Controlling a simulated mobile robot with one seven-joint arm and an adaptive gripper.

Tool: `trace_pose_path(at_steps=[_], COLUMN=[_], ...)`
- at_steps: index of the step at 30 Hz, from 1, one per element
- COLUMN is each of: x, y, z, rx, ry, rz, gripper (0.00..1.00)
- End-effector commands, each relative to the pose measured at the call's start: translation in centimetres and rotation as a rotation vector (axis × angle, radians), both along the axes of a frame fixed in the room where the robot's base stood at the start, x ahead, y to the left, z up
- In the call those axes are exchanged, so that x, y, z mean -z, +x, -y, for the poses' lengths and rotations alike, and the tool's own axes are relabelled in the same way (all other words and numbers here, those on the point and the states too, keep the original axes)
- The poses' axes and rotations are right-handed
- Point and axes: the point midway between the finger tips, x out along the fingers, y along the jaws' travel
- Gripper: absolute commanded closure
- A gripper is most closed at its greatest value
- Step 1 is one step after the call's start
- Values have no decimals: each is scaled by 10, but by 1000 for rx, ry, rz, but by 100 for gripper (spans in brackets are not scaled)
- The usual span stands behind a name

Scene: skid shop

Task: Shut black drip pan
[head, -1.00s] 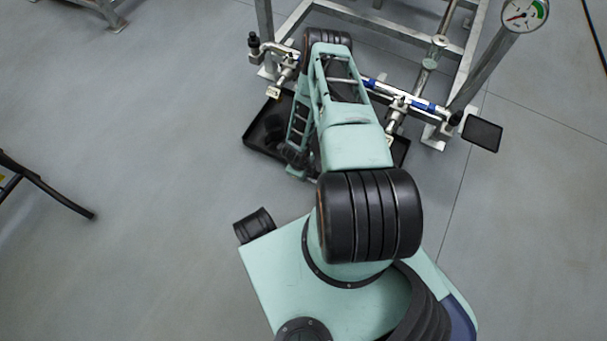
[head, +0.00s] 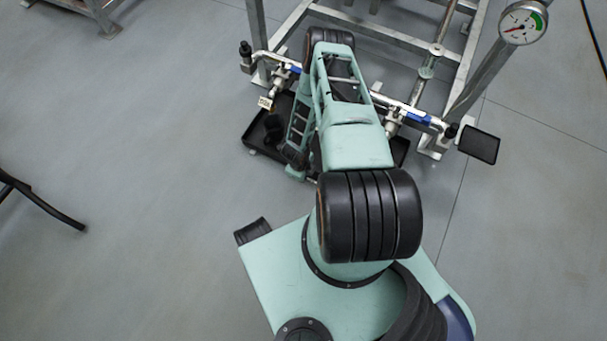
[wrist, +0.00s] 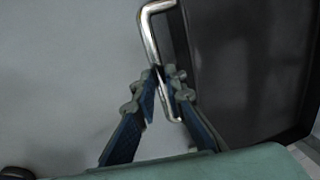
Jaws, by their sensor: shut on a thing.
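The black drip pan (head: 256,139) lies low at the front of the metal skid frame, partly under its front pipe. Its near part sticks out towards me, and my arm covers its middle. In the wrist view the pan (wrist: 248,65) fills the right side as a dark tray with a raised rim. A bent silver bar handle (wrist: 151,35) runs along the pan's left side there. My gripper (wrist: 162,78) is shut on this handle, with a blue-padded finger on each side of it. In the head view my arm mostly hides the gripper and handle.
The skid's front pipe (head: 418,116) with valves and blue sections crosses above the pan. A dark flat plate (head: 479,144) sits at its right end, and a gauge (head: 523,22) stands higher up. A black leg (head: 45,207) stands at far left. The grey floor between is clear.

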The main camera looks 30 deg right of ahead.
Motion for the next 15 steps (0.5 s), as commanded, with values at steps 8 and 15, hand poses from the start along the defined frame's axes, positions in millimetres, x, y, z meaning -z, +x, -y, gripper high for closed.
trace_pose_path(at_steps=[8,15], x=[0,0], y=[5,3], z=[9,6], rx=[2,0], ry=[-18,-10], rz=[10,6], gripper=[75,71])
